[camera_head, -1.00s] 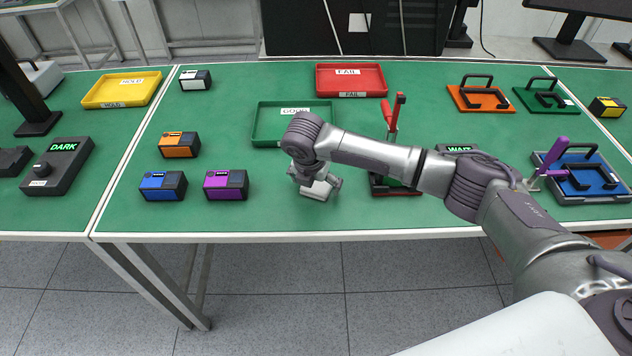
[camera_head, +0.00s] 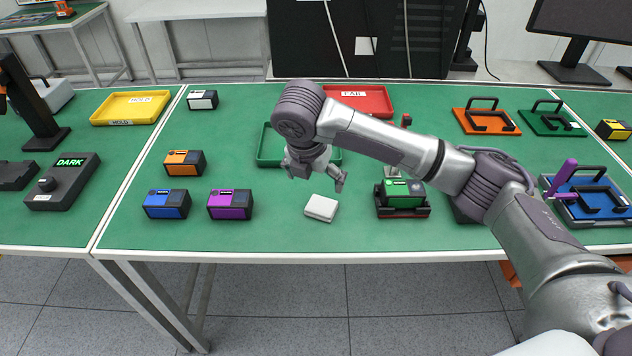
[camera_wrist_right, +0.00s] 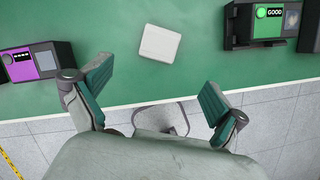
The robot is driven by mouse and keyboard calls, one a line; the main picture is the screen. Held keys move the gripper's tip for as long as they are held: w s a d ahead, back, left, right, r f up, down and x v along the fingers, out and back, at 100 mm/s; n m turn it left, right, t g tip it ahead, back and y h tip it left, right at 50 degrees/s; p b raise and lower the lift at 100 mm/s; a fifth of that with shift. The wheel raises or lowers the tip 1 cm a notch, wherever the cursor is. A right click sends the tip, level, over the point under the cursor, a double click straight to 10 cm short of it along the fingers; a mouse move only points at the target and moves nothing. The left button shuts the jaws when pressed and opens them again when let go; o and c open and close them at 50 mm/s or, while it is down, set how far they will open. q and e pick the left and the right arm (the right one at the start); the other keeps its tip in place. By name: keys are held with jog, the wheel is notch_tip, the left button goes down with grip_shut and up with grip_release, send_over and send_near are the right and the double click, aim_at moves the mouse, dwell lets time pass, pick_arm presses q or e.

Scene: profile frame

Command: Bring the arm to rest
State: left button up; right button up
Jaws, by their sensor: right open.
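My right arm reaches in from the right in the head view, and its gripper (camera_head: 316,180) hangs above the green table, open and empty. In the right wrist view the two fingers of this gripper (camera_wrist_right: 147,100) stand wide apart with nothing between them. A small white block (camera_head: 321,208) lies on the table just below and beside the gripper; it also shows ahead of the fingers in the right wrist view (camera_wrist_right: 160,42). My left gripper does not show.
Purple (camera_head: 231,204), blue (camera_head: 167,204) and orange (camera_head: 185,163) devices stand to the left. A green device (camera_head: 403,192) with a GOOD display (camera_wrist_right: 274,13) sits in a holder to the right. Green (camera_head: 268,157) and red (camera_head: 374,101) trays lie behind. The table's front strip is clear.

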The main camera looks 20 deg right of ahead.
dwell(0.3)
jog(key=s+a+f+m, duration=0.1)
jog(key=s+a+f, duration=0.1)
jog(key=s+a+f+m+y, duration=0.1)
jog(key=s+a+f, duration=0.1)
jog(key=s+a+f+y, duration=0.1)
jog(key=s+a+f, duration=0.1)
jog(key=f, duration=0.1)
jog(key=shift+f+m, duration=0.1)
jog(key=shift+m, duration=0.3)
jog(key=s+a+f+m+y, duration=0.3)
jog(key=s+f+m, duration=0.2)
jog(key=s+m, duration=0.25)
jog(key=s+d+f+m+h, duration=0.1)
jog(key=s+d+f+m, duration=0.1)
jog(key=s+d+m, duration=0.6)
jog(key=s+d+f+m+h, duration=0.2)
jog(key=s+d+f+m, duration=0.1)
jog(key=s+d+m, duration=0.5)
notch_tip(320, 180, down, 28)
jog(key=s+a+r, duration=0.1)
jog(key=s, duration=0.2)
jog(key=s+d+f+g, duration=0.1)
jog(key=s+d+f, duration=0.1)
jog(key=s+f, duration=1.3)
jog(key=shift+s+d+g, duration=0.25)
jog(key=shift+d+g, duration=0.05)
jog(key=shift+d, duration=0.1)
